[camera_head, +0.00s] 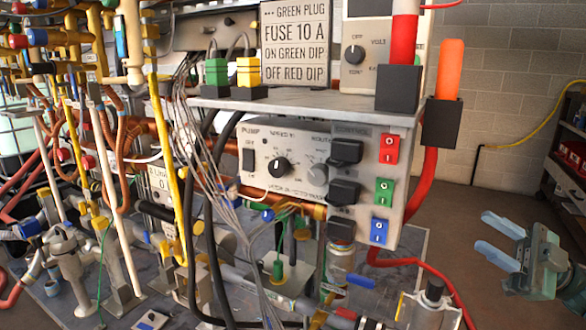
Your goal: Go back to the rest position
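My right gripper (484,231) is at the lower right of the head view. Its two light blue fingers point left and are apart, with nothing between them. It appears to the right of the control panel (300,165), over the floor in the picture, and no contact shows. My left gripper is not in view.
A grey shelf (330,103) above the panel carries a green plug (216,72), a yellow plug (249,72) and a sign (295,40). Dense pipes and loose cables fill the left. A red hose (424,185) hangs beside the panel. Open floor (455,205) shows at right.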

